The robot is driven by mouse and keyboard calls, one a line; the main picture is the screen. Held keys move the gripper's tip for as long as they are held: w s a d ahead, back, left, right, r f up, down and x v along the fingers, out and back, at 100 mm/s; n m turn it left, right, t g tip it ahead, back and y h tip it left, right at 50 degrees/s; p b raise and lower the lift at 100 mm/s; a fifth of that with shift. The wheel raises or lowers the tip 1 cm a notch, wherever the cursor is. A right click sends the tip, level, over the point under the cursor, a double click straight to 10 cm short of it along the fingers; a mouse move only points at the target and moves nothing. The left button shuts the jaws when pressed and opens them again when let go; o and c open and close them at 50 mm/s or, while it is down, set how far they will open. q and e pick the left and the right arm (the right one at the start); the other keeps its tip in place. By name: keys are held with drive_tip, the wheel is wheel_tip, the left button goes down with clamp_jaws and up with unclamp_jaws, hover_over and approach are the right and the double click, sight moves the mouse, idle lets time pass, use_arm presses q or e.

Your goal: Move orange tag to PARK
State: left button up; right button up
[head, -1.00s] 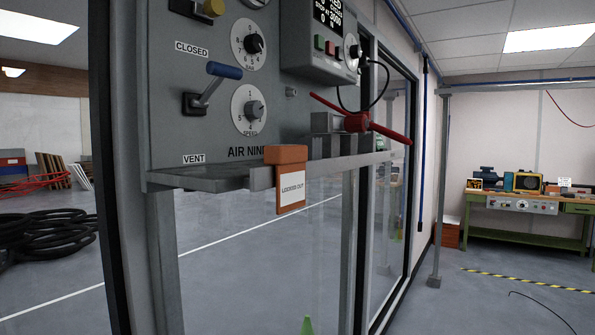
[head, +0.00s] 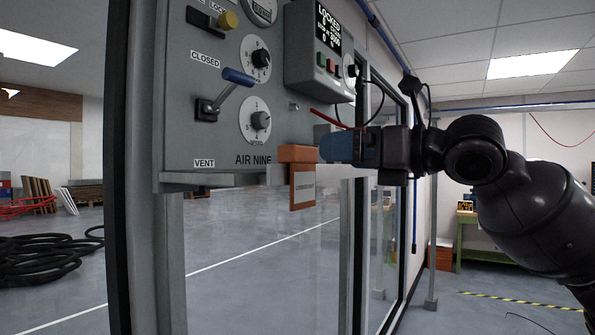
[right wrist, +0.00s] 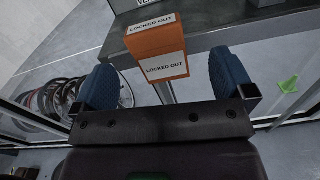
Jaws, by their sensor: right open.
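The orange tag (head: 301,168) hangs over the front edge of the panel's shelf (head: 215,180), with a white "LOCKED OUT" label on its face. In the right wrist view the orange tag (right wrist: 158,50) is between and beyond the two blue fingertips, apart from both. My right gripper (head: 335,148) comes in from the right, close beside the tag; in the right wrist view the gripper (right wrist: 155,85) is open and empty. I cannot see the word PARK on the panel. My left gripper is not in view.
The grey panel (head: 215,120) has a blue-handled lever (head: 238,77), dials and a "VENT" label. A grey control box (head: 312,60) sticks out above my right gripper. A red handle (head: 330,119) is partly hidden behind the gripper. Coiled black hose (head: 45,262) lies on the floor at left.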

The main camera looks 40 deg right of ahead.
sight(307, 148)
drive_tip(key=w+a, duration=0.1)
drive_tip(key=w+a+r+n+b, duration=0.1)
drive_tip(key=shift+w+a, duration=0.3)
drive_tip(key=shift+w, duration=0.1)
drive_tip(key=shift+b+x, duration=0.75)
drive_tip(key=shift+x, duration=0.45)
drive_tip(key=shift+w+a+f+b, duration=0.1)
drive_tip(key=shift+w+f+b, duration=0.05)
drive_tip(key=shift+w+b, duration=0.35)
drive_tip(key=shift+w+a+f+b, duration=0.15)
drive_tip(key=shift+w+b, duration=0.15)
drive_tip(key=shift+w, duration=0.65)
drive_tip(key=shift+w+a+b, duration=0.15)
drive_tip(key=shift+w+b, duration=0.3)
drive_tip(key=shift+b, duration=0.2)
drive_tip(key=shift+w+a+r, duration=0.15)
drive_tip(key=shift+w+r, duration=0.05)
drive_tip(key=shift+w, duration=0.05)
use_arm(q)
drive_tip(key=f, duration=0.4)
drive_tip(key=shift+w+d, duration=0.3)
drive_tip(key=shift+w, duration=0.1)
